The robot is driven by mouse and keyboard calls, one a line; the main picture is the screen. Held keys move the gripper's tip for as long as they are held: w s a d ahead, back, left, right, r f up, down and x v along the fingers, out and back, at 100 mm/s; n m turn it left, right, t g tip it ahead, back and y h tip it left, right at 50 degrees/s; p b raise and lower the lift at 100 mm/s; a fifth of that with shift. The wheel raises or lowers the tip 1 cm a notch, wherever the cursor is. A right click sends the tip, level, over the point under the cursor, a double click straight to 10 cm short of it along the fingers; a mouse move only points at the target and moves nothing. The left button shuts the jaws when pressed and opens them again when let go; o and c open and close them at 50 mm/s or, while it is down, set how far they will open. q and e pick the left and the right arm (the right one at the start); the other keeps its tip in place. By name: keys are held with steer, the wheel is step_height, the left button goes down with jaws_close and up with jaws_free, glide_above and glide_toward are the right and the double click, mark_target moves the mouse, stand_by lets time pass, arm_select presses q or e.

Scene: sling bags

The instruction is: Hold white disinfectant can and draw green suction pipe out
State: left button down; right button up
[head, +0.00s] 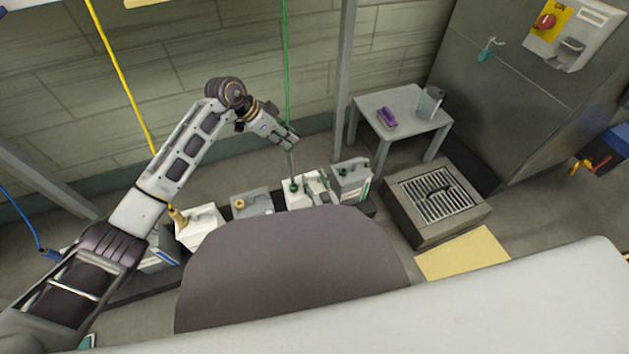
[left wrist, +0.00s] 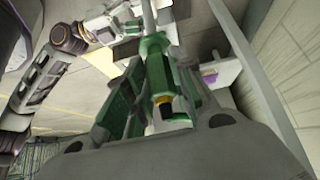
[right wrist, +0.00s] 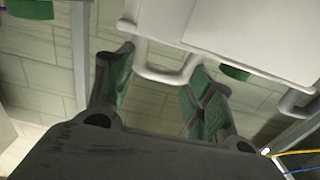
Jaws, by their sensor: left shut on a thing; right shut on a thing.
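The white disinfectant can (head: 298,200) stands in a row of cans on a low dark stand, with a green ring on its top. The suction pipe (head: 292,166) runs upright from the green ring to my left gripper (head: 290,142); a green hose (head: 286,60) hangs from above. My left gripper is shut on the pipe, which also shows in the left wrist view (left wrist: 148,16). My right gripper (right wrist: 157,82) is shut on the white can's handle (right wrist: 160,72). The pipe's lower end is hidden.
A grey can (head: 351,183) stands right of the white can; another grey can (head: 252,203) and a white can (head: 200,228) stand left. A small table (head: 403,105) holds a purple object (head: 387,117). A grated box (head: 437,198) stands right. My body hides the front.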

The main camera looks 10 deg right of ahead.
arm_select(q)
steer(key=shift+r, duration=0.35)
stand_by(0.3)
steer(key=shift+r, duration=1.95)
arm_select(e)
steer(key=o, duration=1.3)
steer(key=shift+c, duration=0.2)
steer(key=shift+s, duration=0.2)
steer(key=shift+s+d, duration=0.15)
steer(key=shift+s, duration=0.5)
steer(key=s+d, duration=0.1)
steer(key=s, duration=0.9)
steer(key=shift+d, duration=0.35)
